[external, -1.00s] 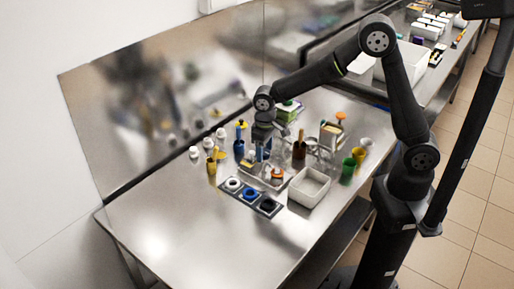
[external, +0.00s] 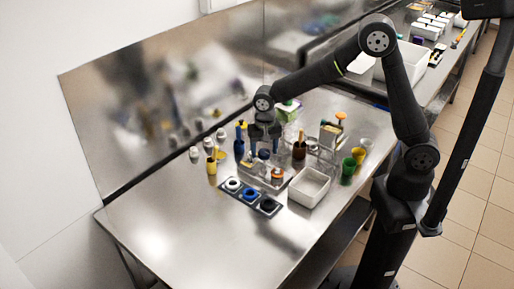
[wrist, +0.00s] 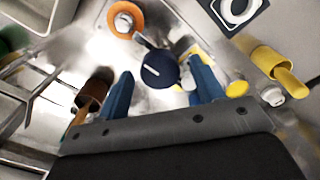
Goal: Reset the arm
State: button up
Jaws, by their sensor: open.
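My gripper (external: 264,142) points down over the metal tray (external: 246,170) on the steel bench. Its two blue fingers are apart in the wrist view (wrist: 162,90), with nothing held between them. A dark blue round lid (wrist: 160,70) shows just beyond and between the fingertips; it also shows under the gripper in the external view (external: 264,155). An orange ring-shaped lid (wrist: 125,19) is nearby, also visible on the tray in the external view (external: 277,174). I cannot tell the exact height gap between fingertips and the blue lid.
A black holder (external: 240,192) with white, blue and black rings lies in front of the tray. A white bin (external: 309,188) stands to its right. Yellow (external: 211,167), blue (external: 239,148) and green (external: 348,171) cups stand around. The bench's front left is clear.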

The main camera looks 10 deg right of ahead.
jog(key=shift+m, duration=0.6)
jog(key=n, duration=0.4)
jog(key=shift+n, duration=2.7)
